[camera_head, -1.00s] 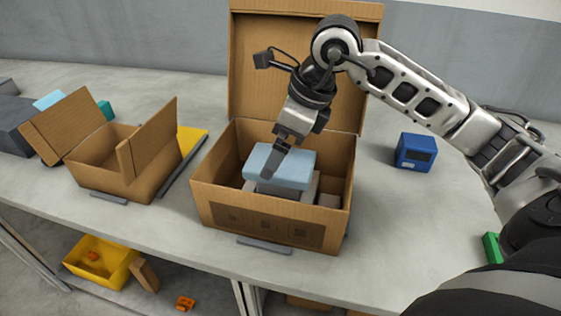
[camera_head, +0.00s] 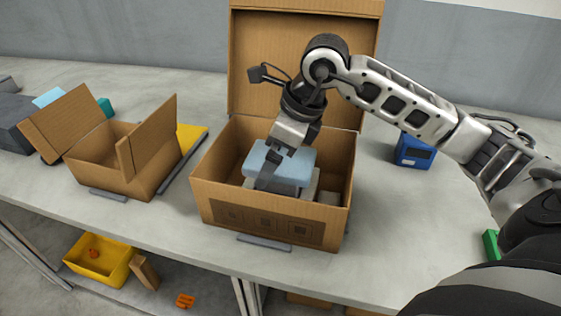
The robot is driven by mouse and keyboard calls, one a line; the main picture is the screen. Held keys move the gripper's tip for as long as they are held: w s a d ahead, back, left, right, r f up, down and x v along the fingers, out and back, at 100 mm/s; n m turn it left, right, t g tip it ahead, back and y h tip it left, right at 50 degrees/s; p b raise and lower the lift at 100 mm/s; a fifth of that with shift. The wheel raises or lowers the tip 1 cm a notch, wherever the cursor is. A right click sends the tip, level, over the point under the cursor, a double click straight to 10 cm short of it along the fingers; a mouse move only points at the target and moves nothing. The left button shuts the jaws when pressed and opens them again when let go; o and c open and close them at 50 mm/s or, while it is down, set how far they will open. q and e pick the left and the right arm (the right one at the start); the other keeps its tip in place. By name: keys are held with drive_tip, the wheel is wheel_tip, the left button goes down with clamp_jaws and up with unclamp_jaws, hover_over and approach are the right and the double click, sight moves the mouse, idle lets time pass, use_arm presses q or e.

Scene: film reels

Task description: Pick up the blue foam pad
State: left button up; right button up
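The blue foam pad (camera_head: 292,168) is a light blue, flat block. It lies inside the large open cardboard box (camera_head: 262,222) at the middle of the table, on top of grey items. My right gripper (camera_head: 267,174) reaches down into the box from above, its fingers at the pad's left front part. A dark finger shows in front of the pad. The other finger is hidden, so I cannot tell how far the fingers are apart or whether they grip the pad. My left gripper is not in view.
A smaller open cardboard box (camera_head: 150,183) stands to the left, with a yellow item (camera_head: 190,138) behind it. A blue box-shaped device (camera_head: 414,152) sits to the right, partly behind my arm. The large box's raised lid (camera_head: 250,70) stands behind my gripper.

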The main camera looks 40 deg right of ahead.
drive_tip(key=shift+c, duration=0.3)
drive_tip(key=c, duration=0.9)
drive_tip(key=shift+o, duration=0.2)
